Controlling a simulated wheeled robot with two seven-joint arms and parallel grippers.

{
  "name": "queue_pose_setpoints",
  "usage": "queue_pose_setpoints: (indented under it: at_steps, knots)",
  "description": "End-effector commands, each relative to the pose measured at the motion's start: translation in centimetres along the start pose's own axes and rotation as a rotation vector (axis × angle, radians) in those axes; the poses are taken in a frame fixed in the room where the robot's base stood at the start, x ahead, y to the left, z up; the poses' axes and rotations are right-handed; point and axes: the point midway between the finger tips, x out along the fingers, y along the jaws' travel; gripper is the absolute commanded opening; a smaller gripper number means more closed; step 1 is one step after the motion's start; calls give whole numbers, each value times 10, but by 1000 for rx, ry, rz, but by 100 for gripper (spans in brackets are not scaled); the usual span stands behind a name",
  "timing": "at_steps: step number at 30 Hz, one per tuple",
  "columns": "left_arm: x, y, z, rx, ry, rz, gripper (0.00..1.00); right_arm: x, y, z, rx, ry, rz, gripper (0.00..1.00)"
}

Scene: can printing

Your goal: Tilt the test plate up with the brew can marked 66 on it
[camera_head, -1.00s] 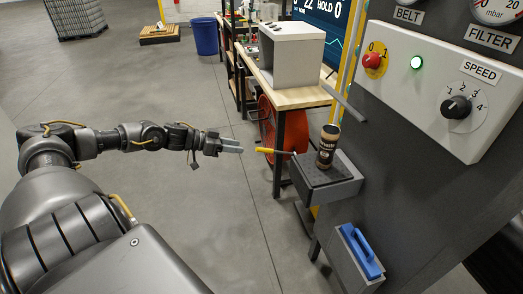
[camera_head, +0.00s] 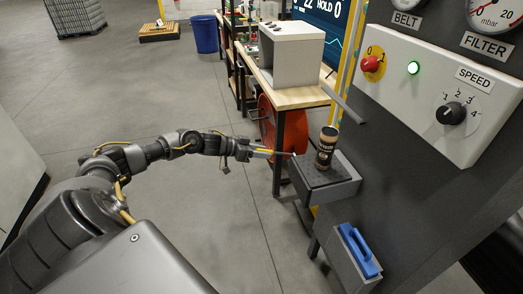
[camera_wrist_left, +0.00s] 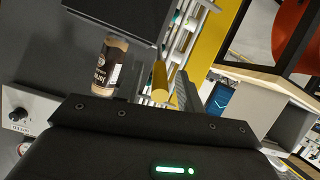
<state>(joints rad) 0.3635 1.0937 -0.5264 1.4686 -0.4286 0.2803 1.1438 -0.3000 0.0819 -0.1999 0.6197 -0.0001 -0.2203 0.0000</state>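The test plate (camera_head: 337,176) is a dark perforated plate on a grey bracket on the machine's side, and it looks level. A brown can with a dark label (camera_head: 326,147) stands upright on it; I cannot read a 66. A yellow handle (camera_head: 265,151) sticks out left from the plate. My left gripper (camera_head: 264,153) is at the handle, its fingers alongside it, and looks open. In the left wrist view, the handle (camera_wrist_left: 160,80) shows end-on beside a ribbed finger (camera_wrist_left: 187,92), and the can (camera_wrist_left: 108,67) appears upside down. My right gripper is out of view.
The machine panel (camera_head: 440,95) with red knob, green lamp and speed dial rises to the right. A blue-handled part (camera_head: 359,250) is below the plate.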

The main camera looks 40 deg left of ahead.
Motion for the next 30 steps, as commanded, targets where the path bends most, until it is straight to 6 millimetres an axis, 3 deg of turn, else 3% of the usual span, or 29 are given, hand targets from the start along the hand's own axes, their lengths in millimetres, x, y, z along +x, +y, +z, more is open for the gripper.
queue_pose_setpoints:
  at_steps: [9, 18, 30]
  knots:
    - [3, 0, 1, 0, -1, 0, 38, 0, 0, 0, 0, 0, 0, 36]
    - [3, 0, 0, 0, 0, 0, 0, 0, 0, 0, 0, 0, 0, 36]
    - [7, 1, 2, 2, 8, 7, 0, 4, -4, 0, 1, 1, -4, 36]
